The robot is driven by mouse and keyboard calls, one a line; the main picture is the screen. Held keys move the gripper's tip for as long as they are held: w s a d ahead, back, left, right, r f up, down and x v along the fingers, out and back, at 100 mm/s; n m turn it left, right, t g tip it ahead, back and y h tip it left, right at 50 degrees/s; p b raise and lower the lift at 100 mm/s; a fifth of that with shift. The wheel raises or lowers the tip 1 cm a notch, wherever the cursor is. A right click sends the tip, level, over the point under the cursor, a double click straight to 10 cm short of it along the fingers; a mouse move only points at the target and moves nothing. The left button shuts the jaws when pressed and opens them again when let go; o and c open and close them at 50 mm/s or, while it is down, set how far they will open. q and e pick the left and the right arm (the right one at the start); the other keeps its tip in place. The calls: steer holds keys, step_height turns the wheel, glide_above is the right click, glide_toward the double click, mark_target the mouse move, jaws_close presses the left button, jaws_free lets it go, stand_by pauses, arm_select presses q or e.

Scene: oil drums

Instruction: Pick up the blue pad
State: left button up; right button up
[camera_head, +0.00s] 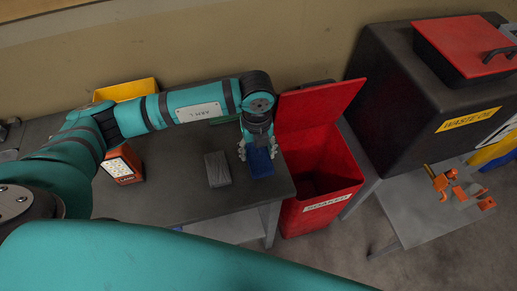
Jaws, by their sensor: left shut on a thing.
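The blue pad (260,163) is a small blue block at the right end of the dark workbench (180,196). My left gripper (257,150) comes down on it from above, with its fingers on either side, and is shut on it. I cannot tell whether the pad touches the bench top. My right gripper is not in view; a large teal arm part of mine fills the bottom of the view.
A grey block (217,169) lies just left of the pad. An orange work light (122,165) and a yellow bin (126,90) are further left. A red bin (322,175) with its lid up stands right of the bench. A black waste-oil tank (400,100) is beyond it.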

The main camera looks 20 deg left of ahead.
arm_select(q)
steer(key=s+b, duration=0.1)
steer(key=s, duration=0.3)
steer(key=s+d+b, duration=0.1)
steer(key=s, duration=0.3)
steer(key=s+r+b, duration=0.1)
steer(key=s, duration=0.4)
steer(key=shift+d, duration=0.3)
steer(key=shift+s+r, duration=0.2)
steer(key=shift+s, duration=0.15)
steer(key=shift+o, duration=1.2)
steer(key=c, duration=0.3)
